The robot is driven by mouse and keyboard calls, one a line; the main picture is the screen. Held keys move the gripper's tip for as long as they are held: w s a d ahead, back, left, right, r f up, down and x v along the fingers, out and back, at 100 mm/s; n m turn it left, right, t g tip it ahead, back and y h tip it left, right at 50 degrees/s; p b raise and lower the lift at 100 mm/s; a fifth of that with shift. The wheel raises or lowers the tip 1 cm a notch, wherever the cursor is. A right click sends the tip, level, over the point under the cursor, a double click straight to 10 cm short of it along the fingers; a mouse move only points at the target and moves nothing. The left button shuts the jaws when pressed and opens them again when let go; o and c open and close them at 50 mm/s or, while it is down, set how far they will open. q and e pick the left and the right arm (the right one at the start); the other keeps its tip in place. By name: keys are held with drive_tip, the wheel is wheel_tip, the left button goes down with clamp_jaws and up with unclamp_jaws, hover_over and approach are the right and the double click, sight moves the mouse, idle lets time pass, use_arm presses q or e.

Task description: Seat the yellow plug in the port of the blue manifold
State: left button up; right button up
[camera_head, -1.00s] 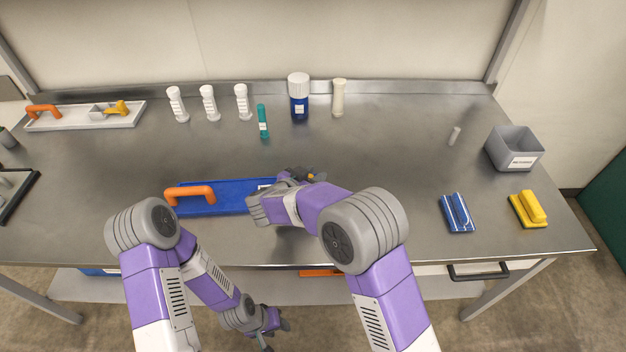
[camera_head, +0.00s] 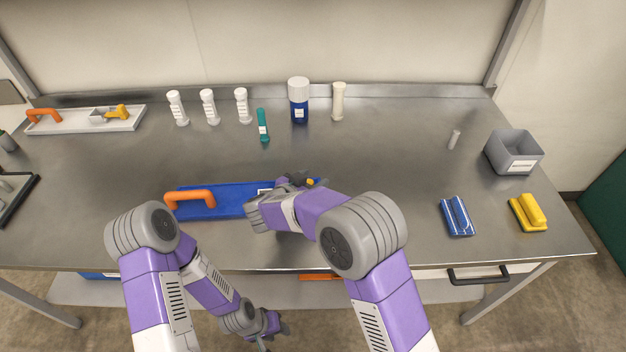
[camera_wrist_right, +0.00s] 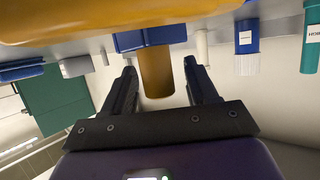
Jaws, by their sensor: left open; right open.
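The blue manifold (camera_head: 235,207) lies flat at the front middle of the table, with an orange handle (camera_head: 190,197) at its left end. My right gripper (camera_head: 306,181) is over its right end and hides much of it. A small yellow part, likely the plug (camera_head: 311,182), shows by the fingers. In the right wrist view, a yellow cylinder (camera_wrist_right: 157,72) stands against a blue block (camera_wrist_right: 150,38), between my open right fingers (camera_wrist_right: 160,82), with gaps on both sides. The port and seating depth are hidden. My left gripper (camera_head: 275,338) is open and empty, low before the table.
A large yellow-orange shape (camera_wrist_right: 100,15) fills the wrist view's top; I cannot tell what it is. White bottles, a teal tube (camera_head: 262,126) and a blue bottle (camera_head: 299,103) stand behind. A grey bin (camera_head: 513,152), blue block (camera_head: 457,216) and yellow block (camera_head: 528,212) are right.

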drive_tip(key=p+v, duration=0.3)
drive_tip(key=v, duration=0.8)
drive_tip(key=shift+s+a, duration=0.15)
